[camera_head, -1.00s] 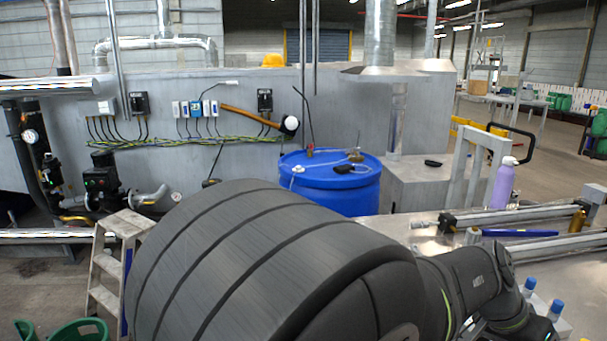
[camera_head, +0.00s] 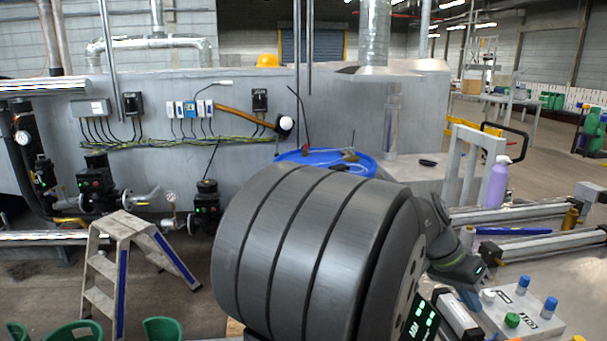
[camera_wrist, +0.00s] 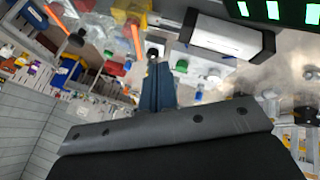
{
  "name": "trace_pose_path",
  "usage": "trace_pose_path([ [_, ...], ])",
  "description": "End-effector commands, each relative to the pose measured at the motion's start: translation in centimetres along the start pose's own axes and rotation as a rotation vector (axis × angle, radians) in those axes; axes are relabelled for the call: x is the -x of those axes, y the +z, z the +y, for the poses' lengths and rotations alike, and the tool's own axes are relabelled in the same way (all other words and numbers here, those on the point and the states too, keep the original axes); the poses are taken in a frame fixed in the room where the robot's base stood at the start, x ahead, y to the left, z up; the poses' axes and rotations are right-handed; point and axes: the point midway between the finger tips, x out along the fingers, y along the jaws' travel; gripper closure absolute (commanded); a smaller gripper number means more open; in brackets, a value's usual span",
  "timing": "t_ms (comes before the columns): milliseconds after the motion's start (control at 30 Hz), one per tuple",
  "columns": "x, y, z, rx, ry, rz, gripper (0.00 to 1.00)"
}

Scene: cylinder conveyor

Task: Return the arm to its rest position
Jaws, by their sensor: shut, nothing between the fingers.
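My gripper (camera_wrist: 158,70) shows in the wrist view as two dark blue fingers pressed together, with nothing between them. In the head view, my arm's large grey ribbed link fills the lower middle and the arm folds to the right behind it. A small bluish part beside the white block there may be the fingers, mostly hidden by the arm. No object of the task is held.
A pale block with blue (camera_head: 549,304) and green (camera_head: 512,320) caps stands at lower right. A blue barrel (camera_head: 296,156) is partly hidden. A step stool (camera_head: 112,262) stands left on open floor.

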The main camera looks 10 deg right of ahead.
Motion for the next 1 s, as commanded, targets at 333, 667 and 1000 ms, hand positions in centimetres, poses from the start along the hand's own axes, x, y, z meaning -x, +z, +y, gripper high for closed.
trace_pose_path([
  [333, 7.2, 0.0, 0.0, 0.000, -0.003, 0.004, 1.00],
  [667, 9.0, 4.0, 0.1, 0.084, -0.090, 0.006, 1.00],
  [1000, 9.4, 7.5, -0.1, 0.154, -0.167, 0.015, 1.00],
])
